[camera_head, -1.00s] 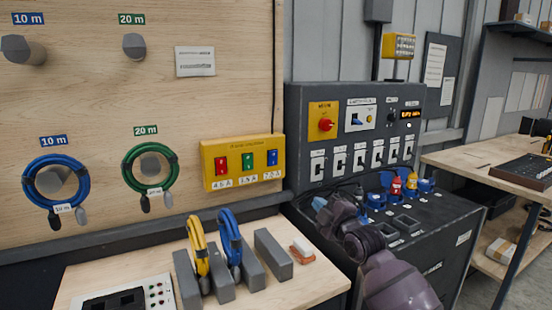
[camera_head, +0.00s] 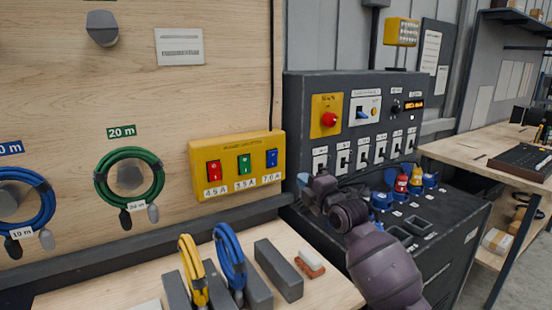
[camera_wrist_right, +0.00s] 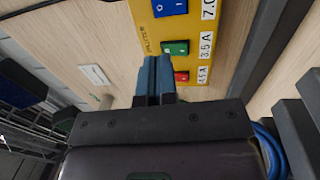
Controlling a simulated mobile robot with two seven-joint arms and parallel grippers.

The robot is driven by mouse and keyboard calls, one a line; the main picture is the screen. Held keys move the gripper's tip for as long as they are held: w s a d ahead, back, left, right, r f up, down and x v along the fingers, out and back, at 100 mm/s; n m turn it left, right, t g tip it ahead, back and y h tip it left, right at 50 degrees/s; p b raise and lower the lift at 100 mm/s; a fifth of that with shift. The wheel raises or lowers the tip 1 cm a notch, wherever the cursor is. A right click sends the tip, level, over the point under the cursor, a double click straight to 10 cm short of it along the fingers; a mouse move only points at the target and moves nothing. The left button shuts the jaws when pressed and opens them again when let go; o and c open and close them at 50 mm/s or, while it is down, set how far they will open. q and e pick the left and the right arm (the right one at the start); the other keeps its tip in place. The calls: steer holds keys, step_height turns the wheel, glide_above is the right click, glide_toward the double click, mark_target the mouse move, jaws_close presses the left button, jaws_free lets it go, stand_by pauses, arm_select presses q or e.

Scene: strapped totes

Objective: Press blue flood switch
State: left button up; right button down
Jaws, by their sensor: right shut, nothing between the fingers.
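The blue switch (camera_head: 271,158) is the rightmost of three rockers on the yellow box (camera_head: 210,158), above a 7.0 A label. Left of it are a green switch (camera_head: 244,164) and a red switch (camera_head: 214,170). My right gripper (camera_head: 303,181) is shut and empty, just right of and a little below the box in the head view. In the right wrist view its fingertips (camera_wrist_right: 155,75) point towards the box, and the blue switch (camera_wrist_right: 170,8) shows beyond them at the top edge. I see no contact with the switch. My left gripper is out of view.
A dark control console (camera_head: 345,90) with a red knob stands right of the box. Below are grey blocks (camera_head: 278,270) with yellow (camera_head: 193,270) and blue (camera_head: 229,258) cables. A green coil (camera_head: 104,180) hangs on the wooden panel.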

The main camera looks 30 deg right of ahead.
mark_target(273, 155)
steer(key=w, duration=0.4)
steer(key=w+r, duration=0.1)
steer(key=w, duration=0.7)
steer(key=shift+w+d+r, duration=0.25)
steer(key=shift+w+d, duration=0.05)
steer(key=shift+w, duration=0.55)
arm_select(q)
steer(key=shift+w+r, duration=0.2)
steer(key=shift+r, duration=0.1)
arm_select(e)
steer(key=shift+w, duration=0.15)
steer(key=shift+w+r, duration=0.15)
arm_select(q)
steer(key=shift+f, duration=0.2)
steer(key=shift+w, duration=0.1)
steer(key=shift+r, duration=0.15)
